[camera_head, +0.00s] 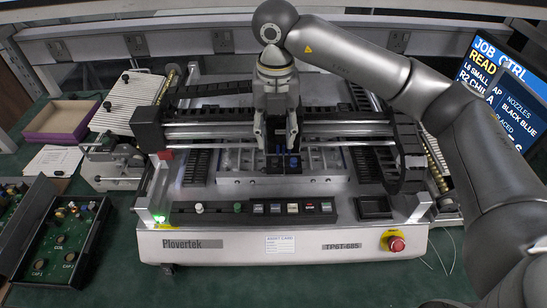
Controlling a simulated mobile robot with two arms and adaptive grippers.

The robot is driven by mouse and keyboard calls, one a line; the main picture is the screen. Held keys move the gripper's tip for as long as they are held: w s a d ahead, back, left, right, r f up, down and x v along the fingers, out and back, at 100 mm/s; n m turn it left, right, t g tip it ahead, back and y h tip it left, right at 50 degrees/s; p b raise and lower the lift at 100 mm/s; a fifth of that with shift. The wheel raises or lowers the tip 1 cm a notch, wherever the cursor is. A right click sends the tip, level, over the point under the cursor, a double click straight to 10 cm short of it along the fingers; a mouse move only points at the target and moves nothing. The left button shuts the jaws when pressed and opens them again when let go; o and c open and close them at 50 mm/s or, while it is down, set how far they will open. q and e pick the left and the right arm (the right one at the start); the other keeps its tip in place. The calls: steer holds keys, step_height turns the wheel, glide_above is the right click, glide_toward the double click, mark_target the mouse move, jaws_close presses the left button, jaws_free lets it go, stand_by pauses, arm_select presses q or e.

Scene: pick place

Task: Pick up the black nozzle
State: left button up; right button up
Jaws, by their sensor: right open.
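My right gripper (277,146) points down over the middle of the white pick-and-place machine (207,239). Its two fingers are apart. Between and just below the fingertips is a small dark holder (281,167) with black and blue parts. The black nozzle cannot be told apart clearly from the dark parts there, and the fingers partly hide this spot. A small blue piece (294,162) shows at the right side of the holder. Whether the fingers touch anything is too small to tell. My left gripper is not in view.
The machine's gantry rail (210,131) runs right behind my gripper. A monitor (507,90) listing black and blue nozzles stands at the right. A red stop button (396,243) is on the front. A box of components (52,235) and a cardboard tray (60,120) lie left.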

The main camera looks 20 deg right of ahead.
mark_target(275, 160)
step_height(275, 160, down, 2)
steer(key=shift+f, duration=0.1)
step_height(275, 160, down, 4)
steer(key=p, duration=0.3)
steer(key=shift+f, duration=0.25)
steer(key=shift+w+f, duration=0.1)
steer(key=shift+f, duration=0.5)
steer(key=c, duration=0.4)
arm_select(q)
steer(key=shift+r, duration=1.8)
arm_select(e)
steer(key=c, duration=0.5)
